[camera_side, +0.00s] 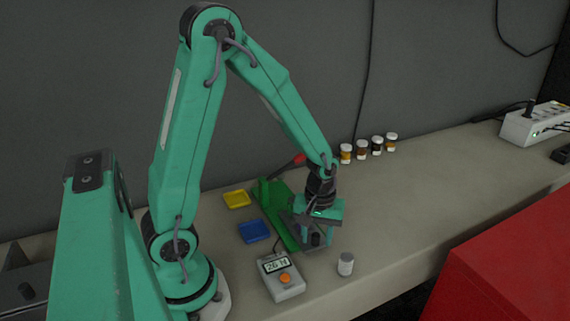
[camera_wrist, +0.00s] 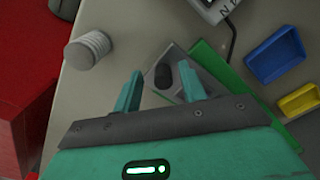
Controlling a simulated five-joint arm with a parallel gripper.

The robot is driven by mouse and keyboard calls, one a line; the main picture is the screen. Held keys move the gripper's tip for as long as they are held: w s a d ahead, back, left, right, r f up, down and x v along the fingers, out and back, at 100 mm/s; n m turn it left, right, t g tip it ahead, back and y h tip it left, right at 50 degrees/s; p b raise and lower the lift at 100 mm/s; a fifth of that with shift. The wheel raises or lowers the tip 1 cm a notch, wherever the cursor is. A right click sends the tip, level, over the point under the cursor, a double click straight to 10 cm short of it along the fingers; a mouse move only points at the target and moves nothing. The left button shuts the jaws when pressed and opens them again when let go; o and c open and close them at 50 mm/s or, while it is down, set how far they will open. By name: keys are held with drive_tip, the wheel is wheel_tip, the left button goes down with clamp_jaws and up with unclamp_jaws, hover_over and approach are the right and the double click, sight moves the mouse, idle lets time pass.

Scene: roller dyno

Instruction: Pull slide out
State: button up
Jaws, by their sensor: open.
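The slide (camera_wrist: 176,57) is a grey metal plate with an upright dark round knob (camera_wrist: 163,75), at the end of a long green base (camera_side: 275,213). In the side view the dark knob (camera_side: 315,239) shows under my gripper (camera_side: 318,238). My gripper is open and pointed down, with its two teal fingers apart. In the wrist view the knob appears between the fingertips of my gripper (camera_wrist: 160,71), with a visible gap on each side. I cannot tell whether the fingertips reach down to the knob's height. My gripper hides part of the slide in both views.
A meter with an orange button (camera_side: 283,278) and a small grey-white cylinder (camera_side: 346,264) stand near the slide. A blue tray (camera_side: 254,231) and a yellow tray (camera_side: 237,199) lie left of the base. Several jars (camera_side: 361,149) line the wall.

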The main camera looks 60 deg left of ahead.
drive_tip(key=shift+r, duration=3.85)
drive_tip(key=shift+r, duration=0.1)
drive_tip(key=shift+s+d+r, duration=0.1)
drive_tip(key=shift+r, duration=0.3)
drive_tip(key=s+d+r+m+t, duration=0.2)
drive_tip(key=s+r+m+t, duration=0.3)
drive_tip(key=s+r+m, duration=0.4)
wheel_tip(320, 180, up, 4)
drive_tip(key=shift+s+f+m+t, duration=0.2)
drive_tip(key=shift+m+t, duration=0.1)
drive_tip(key=shift+m, duration=0.3)
